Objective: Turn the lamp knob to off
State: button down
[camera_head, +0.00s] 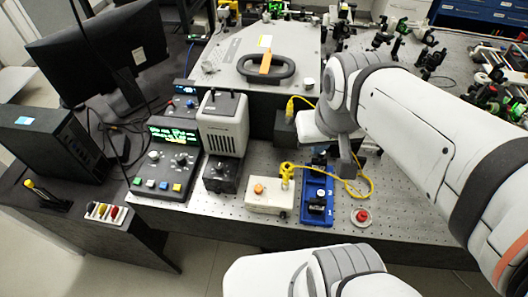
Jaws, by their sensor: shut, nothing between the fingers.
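A grey vented housing (222,125) that looks like the lamp stands left of centre on the bench. A black box with a round knob (219,167) sits just in front of it; this may be the lamp knob, and its setting is too small to read. My gripper (345,178) hangs below my wrist, right of centre, above the bench near the blue holder. It is shut and empty, well to the right of the knob and apart from it. Its fingertips are small and partly hidden.
A control box (158,166) with a green screen stands left of the knob box. A white box (262,203) with an orange knob, a blue holder (305,206) and a red button (361,216) lie along the front. A yellow cable (367,181) loops near my gripper.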

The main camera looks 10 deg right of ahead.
aim_at(258, 189)
jog(key=u, duration=0.05)
jog(key=k, duration=0.6)
jog(key=u, duration=2.3)
jog(key=k, duration=1.35)
jog(key=z, duration=1)
jog(key=i, duration=1)
jog(key=z, duration=0.05)
